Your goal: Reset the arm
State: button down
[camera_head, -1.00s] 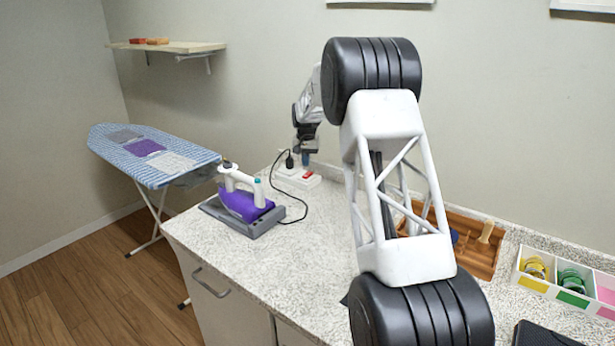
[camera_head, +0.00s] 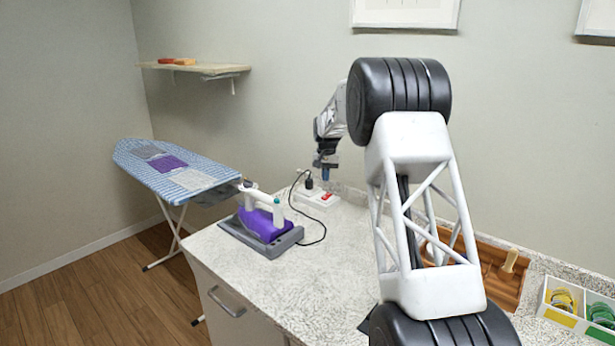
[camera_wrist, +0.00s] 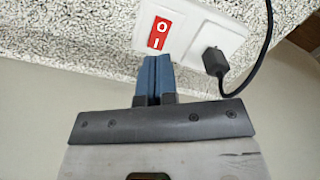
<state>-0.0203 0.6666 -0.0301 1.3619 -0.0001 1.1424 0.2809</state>
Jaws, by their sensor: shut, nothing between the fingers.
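My gripper (camera_head: 326,174) hangs above the back of the counter, with its fingers pointing down. In the wrist view its blue fingertips (camera_wrist: 155,75) are together with nothing between them. Beyond them is a white power strip (camera_head: 318,196) with a red rocker switch (camera_wrist: 159,33) marked O and I. A black plug (camera_wrist: 215,62) sits in its socket. The fingertips overlap the strip's edge in the wrist view; I cannot tell whether they touch it. The head view shows the gripper above the strip.
A purple iron (camera_head: 264,223) rests on a grey base (camera_head: 262,241) on the counter (camera_head: 325,265), its cord leading to the strip. An ironing board (camera_head: 180,170) with folded cloths stands left. A wall shelf (camera_head: 205,69) holds small towels. A wooden tray (camera_head: 500,290) is at right.

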jog(key=s+d+r, duration=0.1)
jog(key=s+r, duration=0.5)
jog(key=s, duration=0.6)
jog(key=s+r+n+t, duration=0.1)
jog(key=s+r, duration=0.5)
jog(key=s, duration=0.5)
jog(key=s+d+r, duration=0.1)
jog(key=s+r, duration=0.5)
jog(key=s, duration=0.6)
jog(key=s+f, duration=0.2)
jog(key=s, duration=1.1)
jog(key=s+f+n+t, duration=0.1)
jog(key=s+f, duration=0.2)
jog(key=s, duration=1)
jog(key=s+f, duration=0.3)
jog(key=s, duration=1)
jog(key=shift+d+n+t, duration=0.25)
jog(key=shift+n+t, duration=0.05)
jog(key=shift+n, duration=0.1)
